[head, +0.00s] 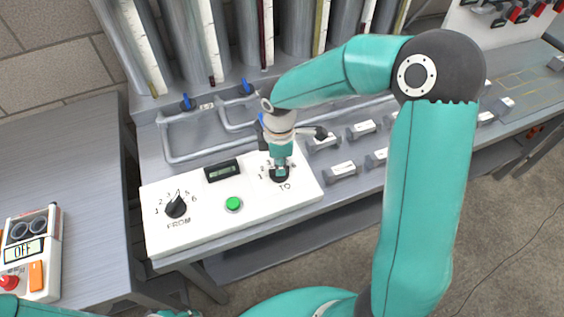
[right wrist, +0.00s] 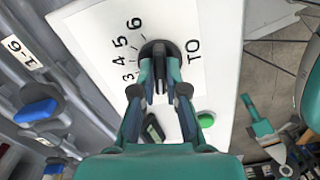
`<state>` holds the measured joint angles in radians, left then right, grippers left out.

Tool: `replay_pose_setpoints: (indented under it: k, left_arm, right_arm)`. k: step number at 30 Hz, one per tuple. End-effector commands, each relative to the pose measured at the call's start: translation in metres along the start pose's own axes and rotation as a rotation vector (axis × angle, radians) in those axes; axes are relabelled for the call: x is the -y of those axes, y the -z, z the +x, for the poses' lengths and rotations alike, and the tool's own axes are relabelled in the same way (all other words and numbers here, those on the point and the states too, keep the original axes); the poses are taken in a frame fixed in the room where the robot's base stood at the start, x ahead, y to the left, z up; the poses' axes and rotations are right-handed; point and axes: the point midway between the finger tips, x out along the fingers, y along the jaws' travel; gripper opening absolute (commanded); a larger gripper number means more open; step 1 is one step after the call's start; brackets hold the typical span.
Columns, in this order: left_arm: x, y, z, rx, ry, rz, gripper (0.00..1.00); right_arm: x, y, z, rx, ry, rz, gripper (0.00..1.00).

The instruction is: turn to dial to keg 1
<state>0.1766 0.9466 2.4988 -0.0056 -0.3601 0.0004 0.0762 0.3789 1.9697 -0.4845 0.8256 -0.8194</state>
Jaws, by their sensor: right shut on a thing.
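The TO dial (head: 279,175) is a black knob on the right part of a white panel (head: 240,235), with numbers around it. My right gripper (head: 281,167) comes down from above and is shut on this knob. In the right wrist view the fingers (right wrist: 160,75) close around the TO dial (right wrist: 158,46), beside the numbers 3 to 6 and the word TO. The fingers cover much of the knob, so I cannot tell which number it points to. Only small teal parts of my left arm show at the bottom left of the head view.
The FROM dial (head: 176,206), a green button (head: 233,204) and a small display (head: 222,170) share the panel. Pipes with blue-handled valves (head: 188,102) run behind it. Labelled grey blocks (head: 343,170) stand to the right.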

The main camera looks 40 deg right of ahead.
Motion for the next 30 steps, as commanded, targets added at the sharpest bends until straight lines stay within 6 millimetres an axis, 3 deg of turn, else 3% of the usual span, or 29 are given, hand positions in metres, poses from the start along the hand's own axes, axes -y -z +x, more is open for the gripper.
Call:
replay_pose_setpoints:
  k: [11, 12, 16, 26, 30]
  left_arm:
    - [0.0, 0.0, 0.0, 0.0, 0.0, 0.0, 0.4]
    - [0.0, 0.0, 0.0, 0.0, 0.0, 0.0, 0.4]
    - [0.0, 0.0, 0.0, 0.0, 0.0, 0.0, 0.4]
    - [0.0, 0.0, -0.001, 0.0, 0.0, 0.0, 0.4]
    - [0.0, 0.0, -0.001, 0.0, 0.0, 0.0, 0.4]
  right_arm:
    - [0.001, 0.002, 0.0, -0.004, 0.002, -0.009, 0.0]
    - [0.001, 0.002, 0.001, -0.004, 0.002, -0.009, 0.16]
    - [0.001, 0.001, 0.0, -0.002, 0.002, -0.008, 0.37]
    - [0.0, 0.001, -0.001, -0.001, 0.0, -0.006, 0.38]
    - [-0.001, 0.001, -0.011, -0.002, -0.004, -0.005, 0.38]
